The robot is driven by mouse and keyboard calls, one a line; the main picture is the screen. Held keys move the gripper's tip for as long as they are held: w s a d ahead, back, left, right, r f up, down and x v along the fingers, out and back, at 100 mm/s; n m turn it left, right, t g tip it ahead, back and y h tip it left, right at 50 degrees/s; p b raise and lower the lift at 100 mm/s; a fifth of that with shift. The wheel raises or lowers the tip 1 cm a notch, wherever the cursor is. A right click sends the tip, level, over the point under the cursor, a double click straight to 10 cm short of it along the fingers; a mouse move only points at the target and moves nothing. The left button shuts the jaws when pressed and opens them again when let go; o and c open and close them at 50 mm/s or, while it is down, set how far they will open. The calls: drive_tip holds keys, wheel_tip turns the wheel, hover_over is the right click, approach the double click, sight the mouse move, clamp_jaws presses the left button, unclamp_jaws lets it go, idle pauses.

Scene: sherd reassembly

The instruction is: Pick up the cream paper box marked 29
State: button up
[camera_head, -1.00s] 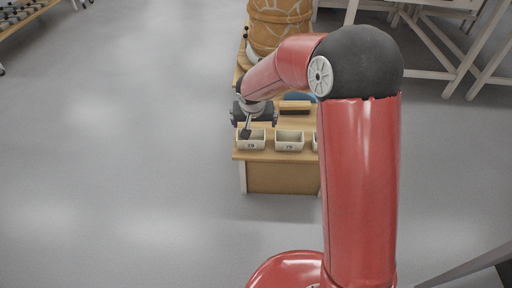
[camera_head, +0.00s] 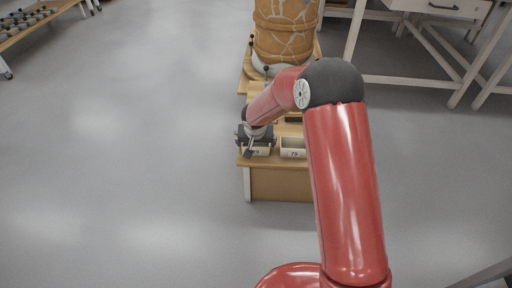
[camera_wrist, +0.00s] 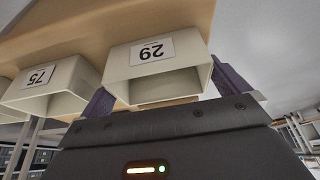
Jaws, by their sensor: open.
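The cream paper box marked 29 (camera_wrist: 117,64) fills the upper middle of the wrist view, upside down there, with its open side and label showing. In the head view the box (camera_head: 262,153) is at the left end of the wooden bench's front edge, partly hidden by my gripper. My gripper (camera_wrist: 165,92) is open, with one dark purple finger on each side of the box. I cannot tell whether the fingers touch its walls. In the head view my gripper (camera_head: 255,138) is right over the box.
A similar cream box marked 75 (camera_head: 293,154) stands close to the right; it also shows in the wrist view (camera_wrist: 62,88). A large cracked orange-brown vessel (camera_head: 285,30) stands behind on the bench. Floor left of the bench (camera_head: 246,160) is clear.

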drive_tip(key=shift+c, duration=0.3)
drive_tip(key=c, duration=0.6)
drive_tip(key=shift+r, duration=0.1)
drive_tip(key=shift+c, duration=0.2)
